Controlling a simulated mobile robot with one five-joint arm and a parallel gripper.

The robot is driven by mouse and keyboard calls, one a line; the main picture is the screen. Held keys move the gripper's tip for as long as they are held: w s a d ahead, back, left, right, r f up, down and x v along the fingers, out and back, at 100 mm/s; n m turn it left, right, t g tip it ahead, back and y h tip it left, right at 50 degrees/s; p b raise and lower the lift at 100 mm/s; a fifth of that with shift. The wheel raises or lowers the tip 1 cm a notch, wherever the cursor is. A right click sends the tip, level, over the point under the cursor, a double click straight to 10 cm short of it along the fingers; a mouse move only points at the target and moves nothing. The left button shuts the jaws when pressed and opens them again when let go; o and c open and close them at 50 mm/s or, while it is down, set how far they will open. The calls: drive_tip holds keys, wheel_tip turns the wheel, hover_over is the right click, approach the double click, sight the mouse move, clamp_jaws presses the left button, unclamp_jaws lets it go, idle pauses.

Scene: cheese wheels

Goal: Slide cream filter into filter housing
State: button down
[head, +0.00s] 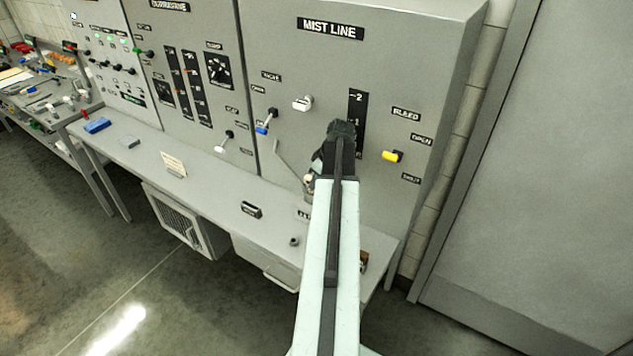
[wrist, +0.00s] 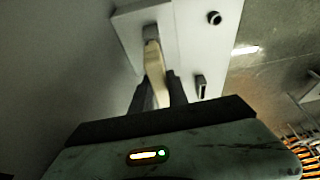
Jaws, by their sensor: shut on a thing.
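My gripper (wrist: 157,92) is shut on the cream filter (wrist: 154,62), a narrow cream piece between the two dark fingers in the wrist view. Its far end reaches a grey opening in a pale block, which looks like the filter housing (wrist: 127,24). The filter's end meets this opening; I cannot tell how deep it sits. In the head view, a small cream part of the filter (head: 308,181) shows just left of my dark gripper, low in front of the MIST LINE panel. My arm hides most of the housing there.
The grey MIST LINE panel (head: 375,55) rises behind, with a white knob (head: 302,103), a blue-tipped lever (head: 263,127) and a yellow handle (head: 392,156).

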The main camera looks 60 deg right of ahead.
drive_tip(key=shift+f+b, duration=1.15)
drive_tip(key=shift+f, duration=0.1)
drive_tip(key=c, duration=1.2)
unclamp_jaws()
drive_tip(key=shift+r, duration=0.1)
drive_tip(key=p+v, duration=0.7)
drive_tip(key=v, duration=0.1)
drive_tip(key=shift+p, duration=0.3)
